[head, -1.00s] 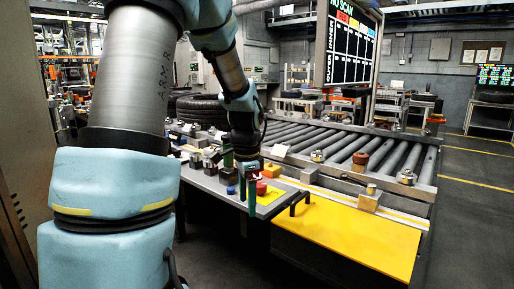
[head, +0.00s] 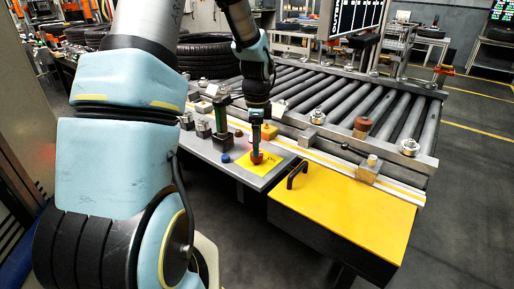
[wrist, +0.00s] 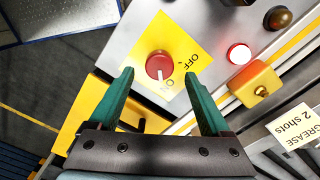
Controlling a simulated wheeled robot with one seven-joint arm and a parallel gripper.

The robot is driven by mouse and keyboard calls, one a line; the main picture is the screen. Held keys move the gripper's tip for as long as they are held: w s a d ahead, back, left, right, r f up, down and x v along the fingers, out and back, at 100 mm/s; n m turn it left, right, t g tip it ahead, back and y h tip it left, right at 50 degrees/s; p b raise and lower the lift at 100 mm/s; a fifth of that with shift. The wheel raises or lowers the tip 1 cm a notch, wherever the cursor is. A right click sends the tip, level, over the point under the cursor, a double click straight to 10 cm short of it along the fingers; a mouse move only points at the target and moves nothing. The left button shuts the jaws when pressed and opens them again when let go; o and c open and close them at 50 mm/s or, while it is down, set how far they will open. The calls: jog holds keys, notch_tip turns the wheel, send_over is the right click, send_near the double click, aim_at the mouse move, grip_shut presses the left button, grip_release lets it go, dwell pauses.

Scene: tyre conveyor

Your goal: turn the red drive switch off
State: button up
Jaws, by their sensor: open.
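The red drive switch (wrist: 159,62) is a round knob on a yellow plate (wrist: 183,47) marked OFF and ON. Its white pointer mark is towards the ON label, at the lower edge of the knob in the wrist view. My gripper (wrist: 160,72) is open, with one green finger on each side of the knob in that view. I cannot tell whether the fingertips touch it. In the head view my gripper (head: 257,151) points down over the red switch (head: 257,159), which it partly hides.
A lit red lamp (wrist: 239,54) and a yellow box with a button (wrist: 256,84) are right of the switch. A blue button (head: 226,158) is on the panel's left. A yellow cover with a black handle (head: 345,215) is in front. The roller conveyor (head: 340,100) lies behind.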

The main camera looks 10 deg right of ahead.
jog(key=shift+f, duration=1.55)
grip_shut()
